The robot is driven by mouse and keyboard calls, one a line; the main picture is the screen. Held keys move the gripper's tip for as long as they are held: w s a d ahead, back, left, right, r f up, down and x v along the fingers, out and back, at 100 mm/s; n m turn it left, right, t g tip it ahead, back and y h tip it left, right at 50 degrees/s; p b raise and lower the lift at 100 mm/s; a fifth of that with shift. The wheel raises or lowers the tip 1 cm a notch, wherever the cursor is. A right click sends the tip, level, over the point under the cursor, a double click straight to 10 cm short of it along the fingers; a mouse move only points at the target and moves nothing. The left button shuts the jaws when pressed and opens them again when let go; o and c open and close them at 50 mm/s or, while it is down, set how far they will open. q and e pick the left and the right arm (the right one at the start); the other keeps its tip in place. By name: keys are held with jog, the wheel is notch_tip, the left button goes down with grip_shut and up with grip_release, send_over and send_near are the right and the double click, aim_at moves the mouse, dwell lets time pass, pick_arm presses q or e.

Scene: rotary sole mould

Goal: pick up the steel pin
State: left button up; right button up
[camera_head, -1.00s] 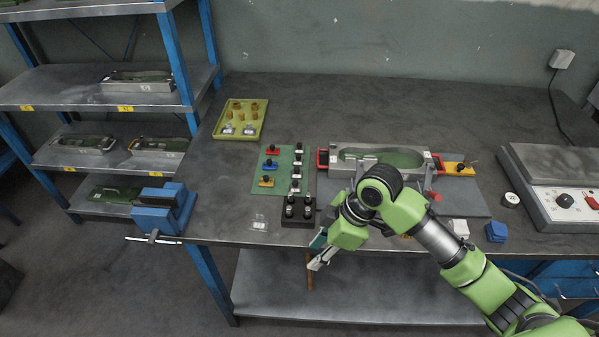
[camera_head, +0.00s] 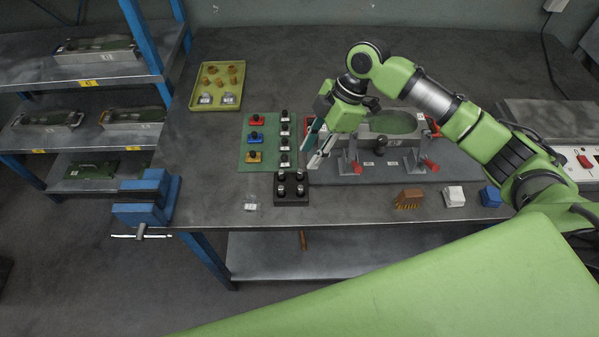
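A small black block (camera_head: 278,200) near the table's front edge holds several upright pins with steel-looking tops (camera_head: 282,176). I cannot tell which one is the steel pin the task names. My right gripper (camera_head: 308,161) is above and just behind the block's right side, pointing down and to the left. Its two fingers are apart and nothing shows between them. My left gripper is not in view.
A green mat (camera_head: 248,160) with coloured and black-knobbed pieces lies left of the gripper. The grey sole mould (camera_head: 369,139) stands on a plate to the right, partly behind my arm. A yellow tray (camera_head: 193,100), brush (camera_head: 408,200), white block (camera_head: 453,196) and blue block (camera_head: 490,196) lie around.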

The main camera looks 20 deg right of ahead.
aim_at(301, 170)
jog(key=p+x, duration=0.1)
jog(key=x, duration=0.2)
jog(key=p+x, duration=0.1)
jog(key=x, duration=0.2)
jog(key=shift+w+f+p, duration=0.2)
jog(key=shift+f+p, duration=0.1)
jog(key=shift+p, duration=0.1)
jog(key=shift+a+f, duration=0.1)
jog(key=shift+f, duration=0.25)
grip_shut()
